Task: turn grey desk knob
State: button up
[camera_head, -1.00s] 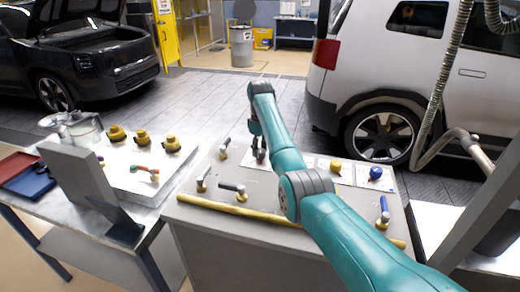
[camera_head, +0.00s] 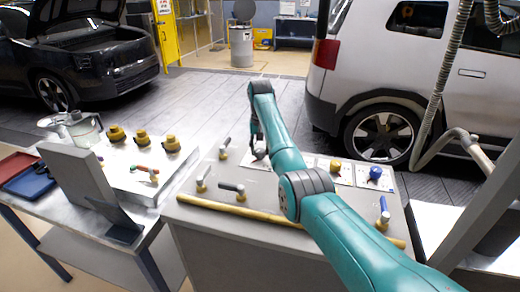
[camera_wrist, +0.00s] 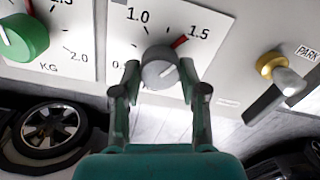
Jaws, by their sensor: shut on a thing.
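The grey knob (camera_wrist: 160,68) sits on a white dial card with printed numbers, in the middle of the wrist view. Its red pointer (camera_wrist: 180,42) points up and right, near the 1.5 mark. My gripper (camera_wrist: 163,75) has one finger on each side of the knob and is shut on it. In the head view my gripper (camera_head: 257,148) reaches down to the desk top (camera_head: 215,225) at its far side, and the arm hides part of the desk. The knob is mostly hidden there.
A green knob (camera_wrist: 24,38) on its own dial lies left in the wrist view. A yellow-based lever (camera_wrist: 272,66) beside a PARK label stands right. In the head view, yellow (camera_head: 335,164) and blue (camera_head: 375,173) knobs and several levers are on the desk, with a yellow rail (camera_head: 240,210) along its front.

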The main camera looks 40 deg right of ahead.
aim_at(260, 150)
jog(key=shift+m, duration=0.6)
jog(key=o, duration=1.1)
jog(key=shift+o, duration=0.2)
jog(key=shift+r, duration=3.75)
